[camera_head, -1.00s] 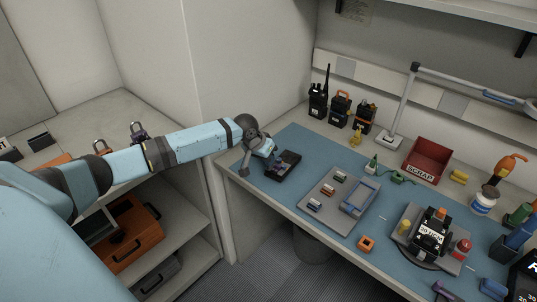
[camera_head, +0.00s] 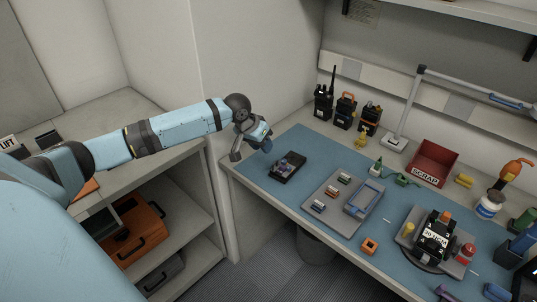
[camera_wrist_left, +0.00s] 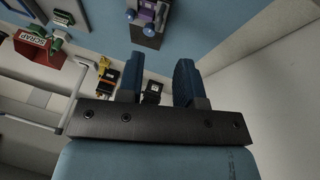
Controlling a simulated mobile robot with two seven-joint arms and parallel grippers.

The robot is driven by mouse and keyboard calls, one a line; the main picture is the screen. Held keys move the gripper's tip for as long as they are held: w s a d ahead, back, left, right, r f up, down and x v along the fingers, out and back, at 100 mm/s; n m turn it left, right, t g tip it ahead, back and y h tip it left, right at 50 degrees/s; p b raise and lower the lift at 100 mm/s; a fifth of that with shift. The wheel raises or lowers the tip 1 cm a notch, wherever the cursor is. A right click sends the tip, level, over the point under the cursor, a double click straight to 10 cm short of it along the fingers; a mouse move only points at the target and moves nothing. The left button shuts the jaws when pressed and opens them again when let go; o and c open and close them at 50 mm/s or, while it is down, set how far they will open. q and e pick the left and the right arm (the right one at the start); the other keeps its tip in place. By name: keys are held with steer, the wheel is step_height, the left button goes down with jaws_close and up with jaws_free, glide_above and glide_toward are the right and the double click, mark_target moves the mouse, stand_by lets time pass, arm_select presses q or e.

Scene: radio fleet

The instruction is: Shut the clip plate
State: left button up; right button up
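A small dark block (camera_head: 288,168) with a purple part on top lies on the left end of the blue mat. I take it for the clip plate's fixture; whether the plate is open or shut is too small to tell. The block also shows at the top of the left wrist view (camera_wrist_left: 148,38), with purple and blue knobs. My left gripper (camera_head: 265,141) hangs above and to the left of the block, apart from it. In the left wrist view the two blue fingers (camera_wrist_left: 158,78) are spread, with nothing between them. My right gripper is out of view.
A grey tray (camera_head: 322,212) with small parts is right of the block. Several radios (camera_head: 345,110) stand behind the mat. A red scrap bin (camera_head: 433,163), a lamp post (camera_head: 408,105) and a labelled black device (camera_head: 434,238) are farther right. A wall stands left of the bench.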

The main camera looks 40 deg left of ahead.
arm_select(q)
steer(key=v, duration=0.5)
steer(key=shift+s+r, duration=0.1)
steer(key=shift+r, duration=0.15)
steer(key=s+d+f+m+t+h+p, duration=0.1)
steer(key=s+d+f+p, duration=0.25)
steer(key=d+f, duration=0.4)
steer(key=s+d+f+m+t+h+p, duration=0.1)
steer(key=s+d+f+m+t+p, duration=0.3)
steer(key=d, duration=0.6)
steer(key=s+d+p, duration=0.1)
steer(key=s+d, duration=0.2)
steer(key=s, duration=0.3)
steer(key=s+d+f+n+t+p, duration=0.1)
steer(key=s+d, duration=0.1)
steer(key=s, duration=0.4)
steer(key=s+d+y+p, duration=0.1)
steer(key=s+d+p, duration=0.1)
steer(key=s, duration=0.4)
steer(key=shift+s+d+f+n, duration=0.25)
steer(key=shift+d+f+n, duration=0.1)
steer(key=shift+d, duration=0.45)
